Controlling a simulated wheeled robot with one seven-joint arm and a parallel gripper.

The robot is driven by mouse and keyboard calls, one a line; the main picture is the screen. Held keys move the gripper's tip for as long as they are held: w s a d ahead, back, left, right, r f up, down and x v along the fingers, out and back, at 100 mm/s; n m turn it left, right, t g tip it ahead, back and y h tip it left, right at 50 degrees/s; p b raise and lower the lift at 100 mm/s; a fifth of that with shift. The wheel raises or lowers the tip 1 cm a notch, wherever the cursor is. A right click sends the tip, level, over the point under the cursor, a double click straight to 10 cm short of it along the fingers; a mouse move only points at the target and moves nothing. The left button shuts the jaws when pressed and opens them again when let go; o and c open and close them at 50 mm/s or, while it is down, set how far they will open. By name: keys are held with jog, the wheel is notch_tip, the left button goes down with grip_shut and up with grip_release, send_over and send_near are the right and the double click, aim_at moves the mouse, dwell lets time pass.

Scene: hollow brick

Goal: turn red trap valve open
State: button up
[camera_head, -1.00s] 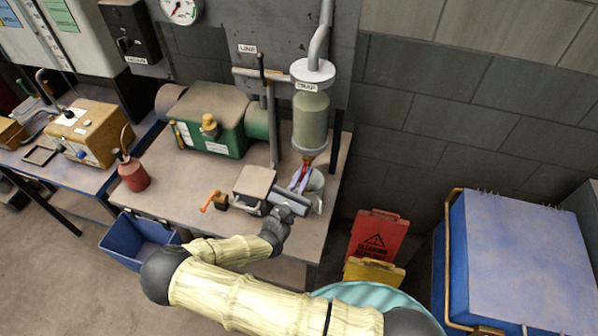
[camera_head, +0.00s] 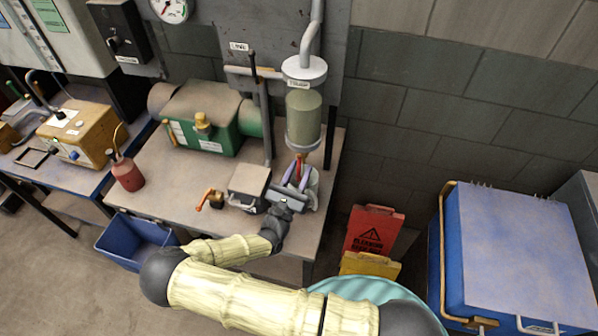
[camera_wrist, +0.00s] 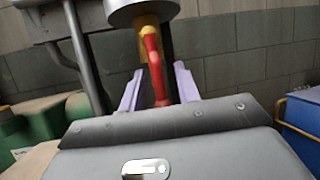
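The red trap valve handle (camera_head: 299,162) is below the glass trap vessel (camera_head: 303,118) labelled TRAP. In the wrist view the red handle (camera_wrist: 154,68) hangs down from a yellow brass fitting (camera_wrist: 144,21) under the vessel's grey base. My gripper (camera_head: 297,172) is just under the vessel, pointing at the valve. In the wrist view its two purple fingers (camera_wrist: 157,82) are apart, one on each side of the handle, with visible gaps. Contact with the handle does not show. The handle's lower end is close to the gripper's palm.
A metal can (camera_head: 312,187) stands partly behind my gripper. A green pump (camera_head: 208,121) and a red oil can (camera_head: 127,173) stand on the bench. A pipe (camera_head: 266,125) runs left of the vessel.

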jog(key=b+v, duration=0.5)
jog(key=v, duration=1.2)
jog(key=shift+s+b, duration=0.2)
jog(key=shift+b, duration=0.1)
jog(key=shift+a, duration=0.1)
jog(key=s+d+m+g+h, duration=0.3)
jog(key=d+m+g, duration=1.2)
jog(key=g, duration=0.4)
jog(key=d+r+m+y, duration=0.2)
jog(key=r+m+y, duration=0.4)
jog(key=r+m, duration=0.1)
jog(key=d+r+m+t+y, duration=0.1)
jog(key=d+r+m+y, duration=0.2)
jog(key=r+m+y, duration=0.4)
jog(key=shift+w+m+t+y, duration=0.3)
jog(key=shift+w+m, duration=0.1)
jog(key=shift+m, duration=0.5)
